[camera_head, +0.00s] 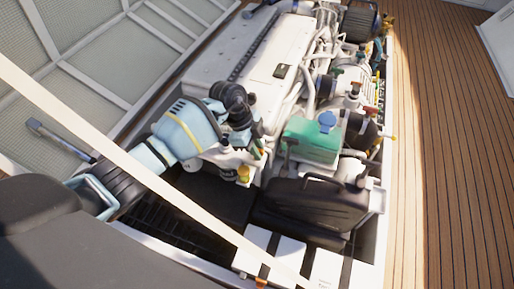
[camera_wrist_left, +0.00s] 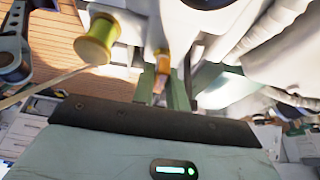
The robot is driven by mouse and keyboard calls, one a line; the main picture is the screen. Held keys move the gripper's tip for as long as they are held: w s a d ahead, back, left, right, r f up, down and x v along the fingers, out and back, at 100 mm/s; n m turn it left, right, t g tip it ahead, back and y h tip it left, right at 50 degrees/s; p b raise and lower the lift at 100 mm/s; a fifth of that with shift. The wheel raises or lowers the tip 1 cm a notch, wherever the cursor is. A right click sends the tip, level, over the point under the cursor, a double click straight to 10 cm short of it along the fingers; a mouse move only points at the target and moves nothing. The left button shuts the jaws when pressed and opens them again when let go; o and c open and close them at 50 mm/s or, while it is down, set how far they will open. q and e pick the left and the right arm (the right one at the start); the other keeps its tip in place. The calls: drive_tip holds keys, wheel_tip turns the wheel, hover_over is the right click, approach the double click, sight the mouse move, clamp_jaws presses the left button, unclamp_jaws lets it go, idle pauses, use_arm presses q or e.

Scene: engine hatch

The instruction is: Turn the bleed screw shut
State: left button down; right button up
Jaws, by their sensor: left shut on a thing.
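The bleed screw (camera_wrist_left: 161,68) shows in the left wrist view as a small orange-brass piece at the top centre. My left gripper (camera_wrist_left: 163,93) is shut on it, with a greenish finger on each side. The screw's lower end is between the fingers, and its thread is hidden. In the head view my left arm reaches in from the left to the near end of the white engine (camera_head: 250,60). The gripper's fingertips are small and partly hidden there. My right gripper is in neither view.
A yellow cap (camera_wrist_left: 96,40) stands close to the left of the fingers; it also shows in the head view (camera_head: 243,174). A green tank with a blue lid (camera_head: 326,122) and a black canister (camera_head: 315,206) are nearby. Pale hoses (camera_wrist_left: 265,35) run on the right.

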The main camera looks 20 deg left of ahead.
use_arm(q)
drive_tip(key=shift+m, duration=0.3)
drive_tip(key=shift+m+g, duration=0.3)
drive_tip(key=shift+m, duration=0.2)
drive_tip(key=shift+m+g, duration=0.3)
drive_tip(key=shift+m, duration=0.5)
drive_tip(key=m+g+b, duration=0.1)
drive_tip(key=m, duration=0.2)
drive_tip(key=shift+m+y, duration=0.3)
drive_tip(key=shift+y, duration=0.1)
drive_tip(key=m+g+y+b, duration=0.1)
drive_tip(key=m, duration=0.2)
drive_tip(key=shift+f+m+b, duration=0.1)
drive_tip(key=shift+m+b, duration=0.2)
drive_tip(key=shift+b, duration=0.05)
drive_tip(key=m+b, duration=0.1)
drive_tip(key=m, duration=0.1)
drive_tip(key=m+g+y+b, duration=0.1)
drive_tip(key=m, duration=0.2)
drive_tip(key=shift+y, duration=0.3)
drive_tip(key=shift+m+y+b, duration=0.3)
drive_tip(key=shift+m+b, duration=0.05)
drive_tip(key=shift+m, duration=1.05)
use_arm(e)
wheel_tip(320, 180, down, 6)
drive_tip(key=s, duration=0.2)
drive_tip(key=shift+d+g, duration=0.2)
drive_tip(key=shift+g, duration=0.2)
